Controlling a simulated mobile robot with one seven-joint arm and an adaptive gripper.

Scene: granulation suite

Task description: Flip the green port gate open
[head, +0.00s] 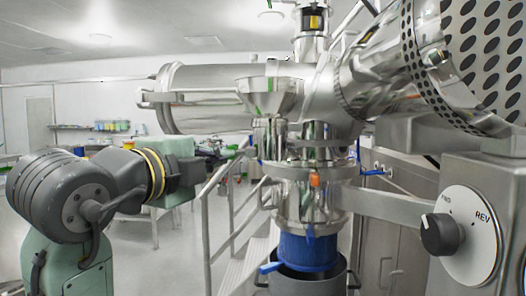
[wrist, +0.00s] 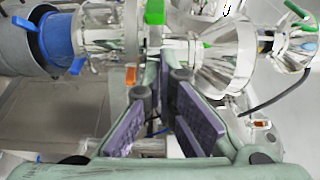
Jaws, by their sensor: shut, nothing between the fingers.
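Green parts show on the steel machine, and I cannot tell for sure which is the port gate. In the wrist view a green tab (wrist: 154,12) stands at the top middle, just beyond my fingertips. In the head view my gripper (head: 218,155) reaches toward the machine from the left, small and partly unclear. Contact with the green tab cannot be told.
A steel hopper (head: 271,94) and a blue collar (head: 307,247) above a grey drum belong to the machine. Blue levers and an orange tag stick out. A stair railing (head: 207,230) stands below my gripper. A dial panel (head: 470,235) is at the right.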

